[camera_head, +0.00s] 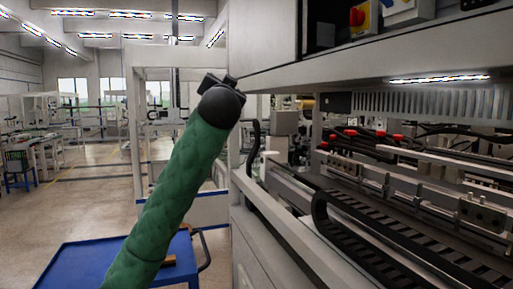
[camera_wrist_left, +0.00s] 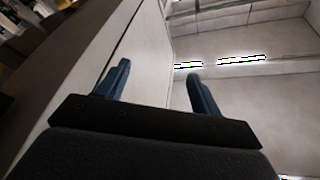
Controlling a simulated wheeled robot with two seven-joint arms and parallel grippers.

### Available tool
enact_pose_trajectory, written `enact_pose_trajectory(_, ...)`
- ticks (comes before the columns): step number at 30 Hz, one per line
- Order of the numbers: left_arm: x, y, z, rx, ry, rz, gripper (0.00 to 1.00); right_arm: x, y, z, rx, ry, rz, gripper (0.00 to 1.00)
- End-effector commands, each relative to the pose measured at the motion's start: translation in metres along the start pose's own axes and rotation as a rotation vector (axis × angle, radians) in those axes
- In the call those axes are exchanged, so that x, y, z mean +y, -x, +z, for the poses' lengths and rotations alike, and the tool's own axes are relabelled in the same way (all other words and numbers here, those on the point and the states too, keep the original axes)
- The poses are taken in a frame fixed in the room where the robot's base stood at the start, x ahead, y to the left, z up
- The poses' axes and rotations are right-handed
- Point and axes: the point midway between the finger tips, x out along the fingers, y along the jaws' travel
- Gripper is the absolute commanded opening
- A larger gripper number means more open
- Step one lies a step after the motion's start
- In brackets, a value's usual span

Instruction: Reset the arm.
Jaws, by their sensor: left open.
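My left arm, with a green sleeve, rises from the bottom of the head view. Its dark wrist and left gripper (camera_head: 217,82) are raised beside the left edge of the machine's upper housing. In the left wrist view my left gripper (camera_wrist_left: 157,72) has its two blue fingers spread apart, with nothing between them. The wrist camera looks up past a pale machine panel (camera_wrist_left: 90,60) toward the ceiling lights (camera_wrist_left: 242,59). My right gripper is in neither view.
The machine's upper housing (camera_head: 262,40) overhangs on the right. Below it are a black cable chain (camera_head: 375,235), rails and red-tipped fittings. A blue cart (camera_head: 75,262) stands at lower left, partly behind my arm. Open floor (camera_head: 95,190) lies to the left.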

Motion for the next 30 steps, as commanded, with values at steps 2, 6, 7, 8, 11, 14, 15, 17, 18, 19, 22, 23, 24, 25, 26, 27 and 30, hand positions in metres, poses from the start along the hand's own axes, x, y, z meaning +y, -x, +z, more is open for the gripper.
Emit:
enact_pose_trajectory(2,0.021,0.004,0.04,-0.065,0.034,0.053,0.65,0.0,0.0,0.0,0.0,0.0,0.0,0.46)
enact_pose_trajectory(6,0.054,0.016,0.103,-0.171,0.084,0.136,0.65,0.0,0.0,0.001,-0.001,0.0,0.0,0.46)
enact_pose_trajectory(7,0.062,0.019,0.116,-0.191,0.094,0.154,0.65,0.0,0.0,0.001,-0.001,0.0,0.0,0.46)
enact_pose_trajectory(8,0.069,0.023,0.129,-0.213,0.102,0.17,0.65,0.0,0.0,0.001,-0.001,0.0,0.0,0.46)
enact_pose_trajectory(11,0.091,0.036,0.171,-0.28,0.129,0.223,0.65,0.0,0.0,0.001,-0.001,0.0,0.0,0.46)
enact_pose_trajectory(14,0.113,0.051,0.211,-0.345,0.152,0.273,0.65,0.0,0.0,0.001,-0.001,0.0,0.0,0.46)
enact_pose_trajectory(15,0.121,0.058,0.227,-0.37,0.162,0.291,0.65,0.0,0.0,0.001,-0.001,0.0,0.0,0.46)
enact_pose_trajectory(17,0.134,0.069,0.25,-0.404,0.176,0.318,0.65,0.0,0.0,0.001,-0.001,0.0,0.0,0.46)
enact_pose_trajectory(18,0.142,0.076,0.266,-0.428,0.185,0.336,0.65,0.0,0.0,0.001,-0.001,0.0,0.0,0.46)
enact_pose_trajectory(19,0.148,0.082,0.278,-0.446,0.191,0.348,0.65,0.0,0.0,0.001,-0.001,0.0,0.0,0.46)
enact_pose_trajectory(22,0.166,0.103,0.314,-0.501,0.214,0.386,0.65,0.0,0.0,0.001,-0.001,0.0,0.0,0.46)
enact_pose_trajectory(23,0.172,0.11,0.325,-0.517,0.22,0.397,0.65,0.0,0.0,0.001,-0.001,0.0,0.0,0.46)
enact_pose_trajectory(24,0.179,0.119,0.34,-0.538,0.228,0.411,0.65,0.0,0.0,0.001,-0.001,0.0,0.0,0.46)
enact_pose_trajectory(25,0.184,0.125,0.35,-0.553,0.235,0.42,0.65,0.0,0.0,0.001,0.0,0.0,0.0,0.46)
enact_pose_trajectory(26,0.189,0.132,0.36,-0.568,0.241,0.43,0.65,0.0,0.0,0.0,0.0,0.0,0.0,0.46)
enact_pose_trajectory(27,0.196,0.142,0.374,-0.589,0.25,0.443,0.65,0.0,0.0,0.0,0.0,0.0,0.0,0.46)
enact_pose_trajectory(30,0.211,0.167,0.407,-0.64,0.269,0.471,0.65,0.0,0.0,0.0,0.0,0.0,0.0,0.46)
